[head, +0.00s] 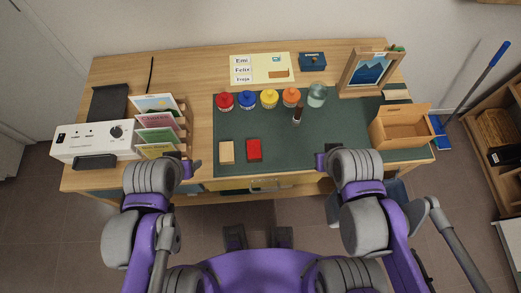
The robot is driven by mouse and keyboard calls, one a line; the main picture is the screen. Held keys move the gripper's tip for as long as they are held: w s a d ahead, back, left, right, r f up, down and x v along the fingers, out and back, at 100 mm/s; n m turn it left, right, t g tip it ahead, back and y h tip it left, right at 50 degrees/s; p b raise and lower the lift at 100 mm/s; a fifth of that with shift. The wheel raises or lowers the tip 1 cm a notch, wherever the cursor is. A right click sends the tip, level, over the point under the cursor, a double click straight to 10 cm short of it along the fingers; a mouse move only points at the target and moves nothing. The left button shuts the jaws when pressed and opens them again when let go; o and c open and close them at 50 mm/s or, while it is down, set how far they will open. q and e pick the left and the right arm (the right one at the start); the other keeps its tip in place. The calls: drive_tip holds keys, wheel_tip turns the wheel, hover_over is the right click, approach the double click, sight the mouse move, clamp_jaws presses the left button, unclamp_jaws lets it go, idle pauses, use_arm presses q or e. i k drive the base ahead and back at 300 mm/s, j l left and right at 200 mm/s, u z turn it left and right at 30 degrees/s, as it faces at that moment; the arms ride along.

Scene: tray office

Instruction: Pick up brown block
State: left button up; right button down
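A light tan-brown block (227,152) lies on the dark green mat (275,139) near the desk's front edge. A red block (254,150) lies just to its right, with a small gap between them. My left gripper (193,167) is at the desk's front edge, left of the tan-brown block and apart from it. My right gripper (321,160) is at the front edge, right of the red block and apart from it. Both grippers are partly hidden by my arms, and their finger gaps do not show clearly. Nothing is visibly held.
Several colored jars (248,100) stand in a row behind the blocks. A small dark brown upright item (297,115) is in front of them. A card rack (158,125) stands left and an open cardboard box (400,126) right. The mat's middle is mostly clear.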

sight(254, 148)
drive_tip(key=l+u, duration=0.2)
drive_tip(key=u, duration=0.2)
drive_tip(key=k+l+u, duration=0.1)
drive_tip(key=u, duration=0.3)
drive_tip(key=k+l+u, duration=0.15)
drive_tip(key=u, duration=0.25)
drive_tip(key=l, duration=0.15)
